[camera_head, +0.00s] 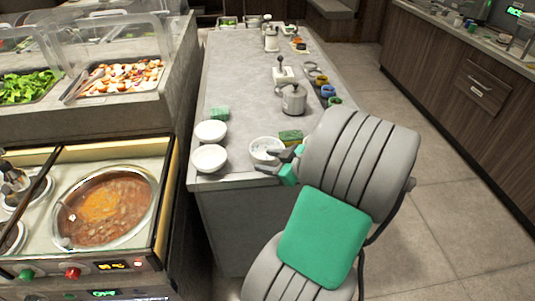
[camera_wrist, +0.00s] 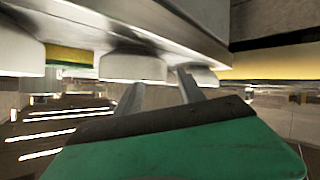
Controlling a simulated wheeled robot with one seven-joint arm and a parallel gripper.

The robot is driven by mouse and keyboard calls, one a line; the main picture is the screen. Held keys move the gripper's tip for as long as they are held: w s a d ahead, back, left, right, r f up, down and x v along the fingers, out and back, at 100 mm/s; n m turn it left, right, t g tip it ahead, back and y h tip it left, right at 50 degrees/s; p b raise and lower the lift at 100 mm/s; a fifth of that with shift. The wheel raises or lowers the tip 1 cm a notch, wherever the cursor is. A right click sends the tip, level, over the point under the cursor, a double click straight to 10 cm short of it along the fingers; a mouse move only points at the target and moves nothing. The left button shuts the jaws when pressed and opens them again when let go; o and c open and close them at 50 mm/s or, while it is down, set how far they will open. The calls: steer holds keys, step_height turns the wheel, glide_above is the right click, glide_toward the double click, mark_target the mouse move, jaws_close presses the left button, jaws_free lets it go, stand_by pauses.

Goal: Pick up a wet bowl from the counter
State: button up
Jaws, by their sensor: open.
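Three white bowls stand on the grey counter (camera_head: 237,85) at its near end: one at the back left (camera_head: 211,131), one at the front left (camera_head: 209,158), and one on the right (camera_head: 266,145). The right bowl has a speckled inside; I cannot tell surely which bowl is wet. My gripper (camera_head: 279,160) is open at the right bowl's near right side, with its fingers pointing left at it. No bowl is held. In the wrist view, which looks upside down, the two fingers (camera_wrist: 162,88) reach toward a pale bowl (camera_wrist: 130,67). Contact is unclear.
A green sponge (camera_head: 219,114) lies behind the left bowls. A green-and-yellow sponge (camera_head: 291,136) lies close behind the right bowl. A metal canister (camera_head: 294,99) stands farther back. A soup well (camera_head: 104,207) and glass-covered food trays are left, across a narrow gap.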

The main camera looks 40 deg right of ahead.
mark_target(258, 159)
steer(key=x, duration=0.4)
steer(key=shift+w+f, duration=0.1)
steer(key=shift+w, duration=0.1)
steer(key=shift+c, duration=0.4)
jaws_close()
